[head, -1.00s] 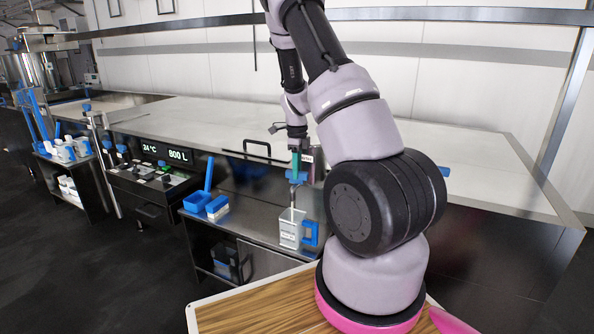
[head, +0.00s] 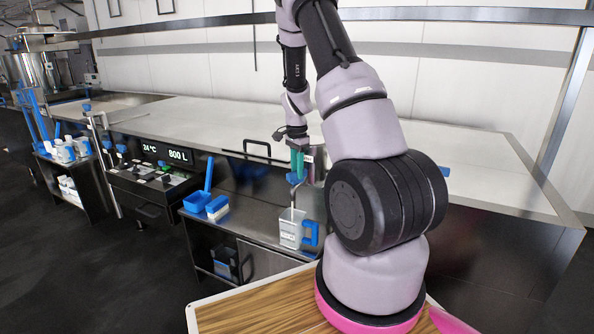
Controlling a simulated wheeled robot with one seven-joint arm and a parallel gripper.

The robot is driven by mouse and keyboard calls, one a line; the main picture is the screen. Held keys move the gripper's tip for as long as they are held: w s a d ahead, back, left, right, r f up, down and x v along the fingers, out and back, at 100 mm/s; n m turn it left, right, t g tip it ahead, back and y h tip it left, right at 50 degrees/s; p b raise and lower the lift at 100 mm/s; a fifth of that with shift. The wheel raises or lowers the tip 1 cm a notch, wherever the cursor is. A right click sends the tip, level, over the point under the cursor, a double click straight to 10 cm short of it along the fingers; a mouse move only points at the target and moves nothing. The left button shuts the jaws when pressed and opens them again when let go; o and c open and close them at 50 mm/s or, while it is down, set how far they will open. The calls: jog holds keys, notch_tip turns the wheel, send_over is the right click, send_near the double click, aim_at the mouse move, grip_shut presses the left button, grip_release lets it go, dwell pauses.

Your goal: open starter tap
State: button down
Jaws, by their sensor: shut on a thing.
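The starter tap (head: 293,183) sticks out of the front of the long steel vat, with a bent metal spout pointing down. My gripper (head: 298,167) comes down from above with its green fingers shut on the tap's blue handle (head: 292,178). The fingers and my arm hide part of the handle. A white jug (head: 290,232) with a label and a blue handle stands on the shelf under the spout. A thin pale line runs from the spout to the jug's mouth; I cannot tell whether it is liquid.
A control panel reading 24 °C and 800 L (head: 166,152) is at the left. A wooden board (head: 250,305) is in front.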

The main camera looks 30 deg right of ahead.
jog(key=n, duration=0.5)
jog(key=shift+n, duration=0.3)
dwell(0.4)
jog(key=c, duration=0.7)
grip_release()
notch_tip(320, 180, up, 11)
jog(key=shift+f, duration=0.1)
